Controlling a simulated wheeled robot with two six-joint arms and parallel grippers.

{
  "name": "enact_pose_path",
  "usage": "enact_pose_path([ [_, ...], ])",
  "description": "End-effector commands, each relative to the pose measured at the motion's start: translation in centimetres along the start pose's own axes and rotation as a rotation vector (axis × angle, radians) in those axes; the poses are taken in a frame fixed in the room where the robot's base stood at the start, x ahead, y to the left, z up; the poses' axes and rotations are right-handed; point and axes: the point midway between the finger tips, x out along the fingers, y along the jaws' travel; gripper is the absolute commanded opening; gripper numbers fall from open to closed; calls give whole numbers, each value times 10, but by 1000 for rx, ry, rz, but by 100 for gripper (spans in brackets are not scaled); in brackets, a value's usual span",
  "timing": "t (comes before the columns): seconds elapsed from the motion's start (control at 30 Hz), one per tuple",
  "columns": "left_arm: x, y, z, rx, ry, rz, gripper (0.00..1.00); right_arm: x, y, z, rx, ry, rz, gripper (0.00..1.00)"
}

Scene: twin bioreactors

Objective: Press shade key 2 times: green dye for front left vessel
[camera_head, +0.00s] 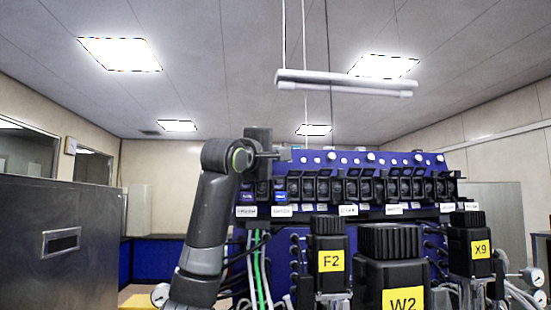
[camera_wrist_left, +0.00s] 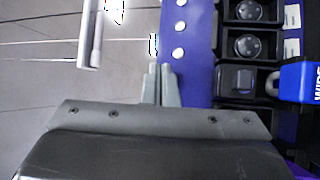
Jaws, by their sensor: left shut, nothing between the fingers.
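My left gripper (camera_head: 284,153) is shut and empty at the top left of the blue panel (camera_head: 437,160). In the left wrist view its closed fingertips (camera_wrist_left: 162,72) are beside the panel's edge with the white round studs, apart from the black modules. The panel carries a row of black modules with round knobs (camera_wrist_left: 246,46). One module has a squarish dark key (camera_wrist_left: 238,80), next to a blue padlock-like tag (camera_wrist_left: 302,82). Which control is the shade key cannot be told; the labels are too small. My right gripper is not in view.
Black motor heads labelled F2 (camera_head: 328,245), W2 (camera_head: 390,270) and X9 (camera_head: 469,245) stand in front of the panel. A white rod fixture (camera_head: 345,84) hangs above. A grey metal cabinet (camera_head: 60,270) is at the left. Tubes and cables run below the panel.

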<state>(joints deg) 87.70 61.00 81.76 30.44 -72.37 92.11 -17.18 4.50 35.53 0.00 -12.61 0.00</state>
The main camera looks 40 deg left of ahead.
Motion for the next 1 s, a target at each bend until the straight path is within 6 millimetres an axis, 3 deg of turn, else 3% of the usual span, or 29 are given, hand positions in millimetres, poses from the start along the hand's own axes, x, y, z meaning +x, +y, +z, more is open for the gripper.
enact_pose_path([
  [0.4, -23, 18, 16, 2, 1, 7, 0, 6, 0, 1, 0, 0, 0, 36],
  [1.0, -15, 12, 9, 2, 3, 6, 0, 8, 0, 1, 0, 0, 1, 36],
])
